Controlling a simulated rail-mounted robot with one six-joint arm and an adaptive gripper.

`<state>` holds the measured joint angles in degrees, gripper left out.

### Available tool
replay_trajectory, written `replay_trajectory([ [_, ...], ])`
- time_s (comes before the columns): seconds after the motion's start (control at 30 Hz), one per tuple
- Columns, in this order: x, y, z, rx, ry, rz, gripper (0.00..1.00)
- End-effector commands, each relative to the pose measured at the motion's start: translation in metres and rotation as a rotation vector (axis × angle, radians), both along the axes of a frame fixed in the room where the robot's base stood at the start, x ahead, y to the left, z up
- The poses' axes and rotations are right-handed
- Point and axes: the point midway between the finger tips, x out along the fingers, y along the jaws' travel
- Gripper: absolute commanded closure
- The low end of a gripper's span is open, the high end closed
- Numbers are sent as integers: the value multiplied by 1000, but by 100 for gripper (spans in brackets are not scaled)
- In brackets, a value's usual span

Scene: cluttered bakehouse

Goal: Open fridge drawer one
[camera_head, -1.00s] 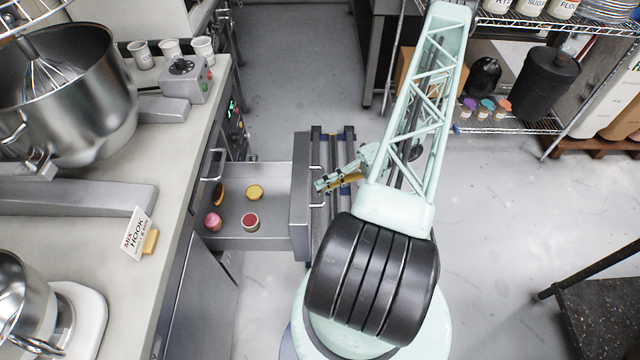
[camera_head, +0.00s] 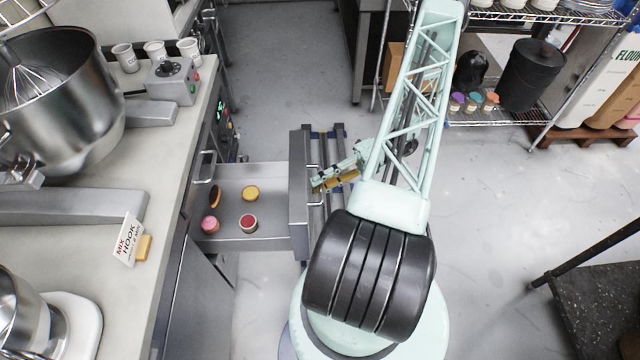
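The fridge drawer (camera_head: 270,243) stands pulled out from under the counter, with its inside in view. Several small pastries lie in it, among them a yellow one (camera_head: 250,193), a pink one (camera_head: 210,224) and a red-topped one (camera_head: 248,223). A vertical bar handle (camera_head: 310,180) is on the drawer's front. My gripper (camera_head: 318,184) is at this handle, on the outer side of the front. The gripper is small in view, and I cannot tell whether its fingers are closed around the handle or only beside it.
The counter (camera_head: 165,205) at left holds a large mixer bowl (camera_head: 70,110), cups and a control box (camera_head: 172,80). A wire shelf (camera_head: 500,118) with a black bin (camera_head: 530,75) stands at back right. A dark-topped table (camera_head: 600,315) is at lower right. Floor between is clear.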

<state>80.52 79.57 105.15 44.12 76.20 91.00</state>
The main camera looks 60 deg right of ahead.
Motion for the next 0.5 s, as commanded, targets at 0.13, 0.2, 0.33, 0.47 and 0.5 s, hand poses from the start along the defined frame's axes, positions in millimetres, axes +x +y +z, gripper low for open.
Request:
replay_trajectory([
  [0.13,-1,-1,0,0,0,0,77],
  [0.2,-2,-3,0,0,0,-1,77],
  [0.33,-6,-9,2,-2,0,-1,77],
  [0.47,-12,-19,4,-1,0,-2,77],
  [0.5,-15,-22,5,-2,0,-2,77],
])
